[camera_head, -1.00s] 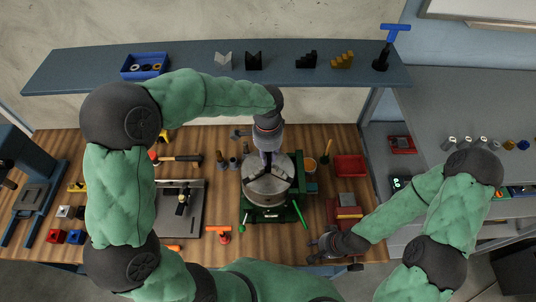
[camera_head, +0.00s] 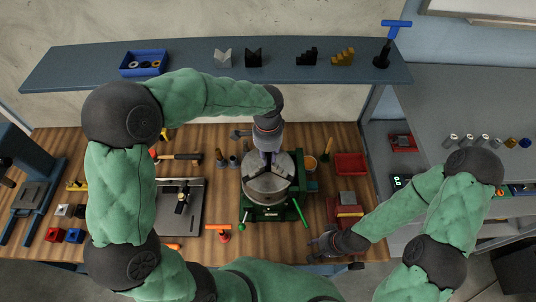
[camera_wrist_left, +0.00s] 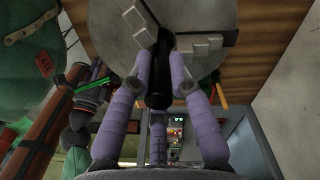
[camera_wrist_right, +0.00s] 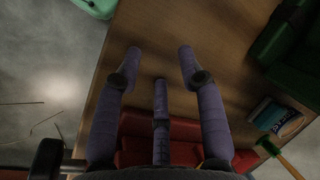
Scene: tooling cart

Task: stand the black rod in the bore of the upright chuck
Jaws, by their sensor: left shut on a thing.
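The upright chuck (camera_head: 262,187) is a round grey disc with jaws, face up in a green mount on the wooden bench. My left gripper (camera_head: 268,155) is over the chuck, with its purple fingers shut on the black rod. In the left wrist view the black rod (camera_wrist_left: 158,85) runs between the fingertips to the middle of the chuck face (camera_wrist_left: 105,30), between the jaws. The rod's lower end is hidden, so I cannot tell how deep it sits in the bore. My right gripper (camera_wrist_right: 158,65) is open and empty near the bench's front right.
A red tray (camera_head: 350,164) and red blocks (camera_head: 346,206) lie right of the chuck. A dark plate (camera_head: 190,215) and a hammer (camera_head: 182,157) lie to its left. A shelf (camera_head: 200,70) spans the back. Green handles (camera_head: 300,212) stick out from the chuck mount.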

